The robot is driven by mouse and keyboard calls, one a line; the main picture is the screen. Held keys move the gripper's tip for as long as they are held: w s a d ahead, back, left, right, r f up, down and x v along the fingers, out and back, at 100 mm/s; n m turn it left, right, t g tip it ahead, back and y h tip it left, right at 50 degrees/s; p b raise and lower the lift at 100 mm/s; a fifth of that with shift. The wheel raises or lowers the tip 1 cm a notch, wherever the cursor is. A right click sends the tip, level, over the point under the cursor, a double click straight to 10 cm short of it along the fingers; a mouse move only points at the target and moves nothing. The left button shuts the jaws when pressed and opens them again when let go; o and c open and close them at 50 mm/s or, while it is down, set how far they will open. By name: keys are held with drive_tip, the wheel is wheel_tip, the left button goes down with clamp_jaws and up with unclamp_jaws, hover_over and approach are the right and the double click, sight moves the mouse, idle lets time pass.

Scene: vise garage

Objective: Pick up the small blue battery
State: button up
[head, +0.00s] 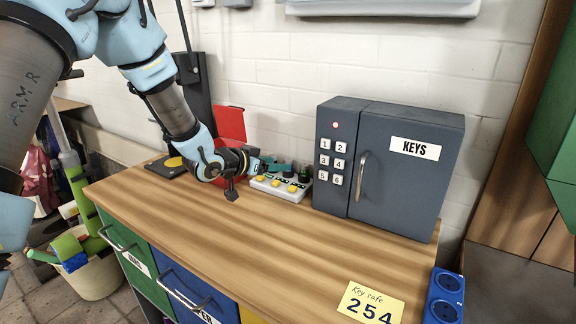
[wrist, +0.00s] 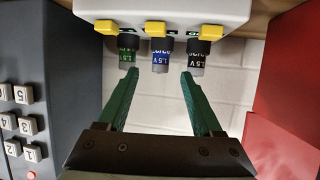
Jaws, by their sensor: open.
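The small blue battery (wrist: 161,54) stands in the middle slot of a white charger (wrist: 170,12) in the wrist view. A green-labelled battery (wrist: 127,50) is on its left and a dark-labelled one (wrist: 197,55) on its right. My gripper (wrist: 160,74) is open, its two green fingers spread on either side below the blue battery, apart from it. In the head view my gripper (head: 276,168) reaches over the back of the charger (head: 280,188), which sits on the workbench (head: 220,236). The batteries are hard to make out there.
A grey key safe (head: 388,165) with a keypad stands close beside the charger; its keypad (wrist: 20,125) also shows in the wrist view. A red box (head: 230,125) stands on the other side. The bench front is clear, except for a yellow note (head: 370,303).

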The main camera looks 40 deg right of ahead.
drive_tip(key=p+x, duration=0.1)
drive_tip(key=x, duration=0.3)
drive_tip(key=shift+r, duration=0.1)
drive_tip(key=shift+c, duration=0.2)
clamp_jaws()
idle(0.3)
